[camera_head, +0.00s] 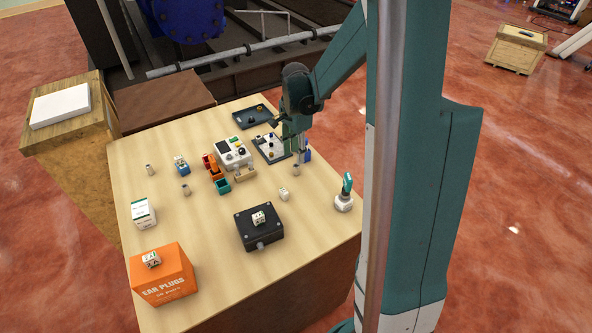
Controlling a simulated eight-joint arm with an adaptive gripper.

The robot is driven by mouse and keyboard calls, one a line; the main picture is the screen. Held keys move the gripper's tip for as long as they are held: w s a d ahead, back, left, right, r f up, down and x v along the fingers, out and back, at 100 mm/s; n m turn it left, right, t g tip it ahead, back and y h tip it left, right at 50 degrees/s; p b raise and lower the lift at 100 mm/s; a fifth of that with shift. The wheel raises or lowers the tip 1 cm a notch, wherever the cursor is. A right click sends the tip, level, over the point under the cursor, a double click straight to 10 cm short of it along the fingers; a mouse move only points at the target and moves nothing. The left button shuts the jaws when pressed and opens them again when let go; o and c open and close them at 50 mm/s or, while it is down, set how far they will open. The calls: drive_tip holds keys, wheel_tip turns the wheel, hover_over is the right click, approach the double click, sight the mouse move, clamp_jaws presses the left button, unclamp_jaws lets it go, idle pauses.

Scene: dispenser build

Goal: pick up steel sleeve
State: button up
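Small grey metal cylinders that look like steel sleeves stand on the wooden table (200,284). One sleeve (296,170) stands at the right, just in front of and below my gripper (303,158). A second sleeve (186,189) stands left of the middle, and a third (149,170) stands at the far left. My gripper points down over the table's back right. Its fingers are small and partly blend with the things behind, so I cannot tell whether they are open or hold anything.
A dark fixture plate (264,150), a white device (233,153), and orange (210,162) and teal (223,186) bins are close by. A black box (259,238) and orange ear plug box (160,285) stand in front. A teal-topped bottle (344,203) is at the right edge.

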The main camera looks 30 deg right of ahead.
sight(296, 165)
drive_tip(key=shift+d+f, duration=0.1)
drive_tip(key=shift+f, duration=0.15)
drive_tip(key=shift+f, duration=1.15)
drive_tip(key=shift+f, duration=0.15)
drive_tip(key=shift+f, duration=2.5)
drive_tip(key=shift+c, duration=0.5)
drive_tip(key=c, duration=1)
